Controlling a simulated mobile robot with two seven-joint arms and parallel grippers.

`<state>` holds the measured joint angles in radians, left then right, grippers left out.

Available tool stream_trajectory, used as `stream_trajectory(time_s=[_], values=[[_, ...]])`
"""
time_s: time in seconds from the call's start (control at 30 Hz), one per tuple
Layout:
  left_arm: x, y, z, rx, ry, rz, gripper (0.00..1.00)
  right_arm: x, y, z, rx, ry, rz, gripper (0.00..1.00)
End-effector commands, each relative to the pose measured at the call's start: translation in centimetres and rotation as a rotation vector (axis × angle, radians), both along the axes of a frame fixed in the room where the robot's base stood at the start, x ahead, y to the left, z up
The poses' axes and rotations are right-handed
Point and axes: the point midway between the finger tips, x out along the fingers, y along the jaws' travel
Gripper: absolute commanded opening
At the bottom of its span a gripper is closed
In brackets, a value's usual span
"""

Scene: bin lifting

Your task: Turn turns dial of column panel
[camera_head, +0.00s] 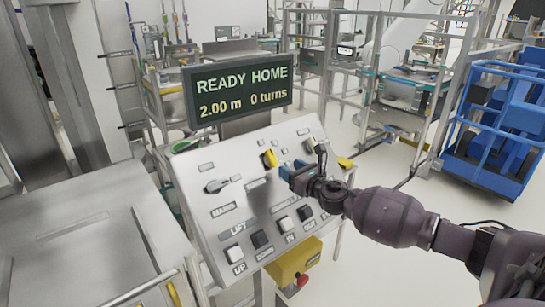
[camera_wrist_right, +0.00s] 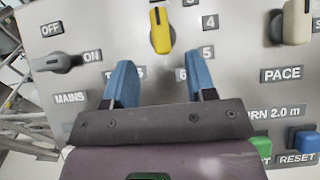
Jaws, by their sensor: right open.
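The yellow dial (camera_wrist_right: 161,32) stands on the grey column panel (camera_wrist_right: 105,20) at the top middle of the right wrist view. Numbers 3 to 6 run down its right side, and a label partly hidden by a finger is below it. In the head view the dial (camera_head: 270,158) is just beyond the fingertips. My right gripper (camera_head: 288,171) is open, its blue fingers pointing at the panel. In the wrist view the gripper (camera_wrist_right: 158,64) has its fingertips apart, just below the dial, with nothing between them. My left gripper is out of view.
The screen (camera_head: 238,92) reads "READY HOME", "2.00 m 0 turns". The mains switch (camera_wrist_right: 58,62) is left of the dial; a beige pace knob (camera_wrist_right: 296,22) is right. Green (camera_wrist_right: 260,150) and blue (camera_wrist_right: 303,140) buttons are below right. A blue cart (camera_head: 495,130) stands far right.

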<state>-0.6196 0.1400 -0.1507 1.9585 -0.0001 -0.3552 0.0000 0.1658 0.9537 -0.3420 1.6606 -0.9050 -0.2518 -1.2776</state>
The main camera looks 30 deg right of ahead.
Motion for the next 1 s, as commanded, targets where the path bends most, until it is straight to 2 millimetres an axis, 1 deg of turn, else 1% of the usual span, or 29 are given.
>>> stream_trajectory(time_s=[0.03, 0.3, 0.5, 0.7, 1.0], values=[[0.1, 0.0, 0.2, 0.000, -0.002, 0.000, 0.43, 0.8, 0.1, 0.2, 0.001, -0.002, 0.000, 0.51], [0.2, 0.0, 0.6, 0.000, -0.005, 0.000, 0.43, 5.2, 0.4, 0.2, 0.004, -0.002, -0.001, 0.51], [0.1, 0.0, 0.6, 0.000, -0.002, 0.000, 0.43, 7.7, 0.6, 0.1, 0.004, -0.002, 0.000, 0.51], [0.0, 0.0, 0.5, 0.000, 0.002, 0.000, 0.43, 8.9, 0.7, 0.1, 0.003, -0.001, 0.001, 0.51], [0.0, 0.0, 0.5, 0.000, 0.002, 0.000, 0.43, 9.1, 0.8, 0.1, 0.003, 0.000, 0.001, 0.51]])
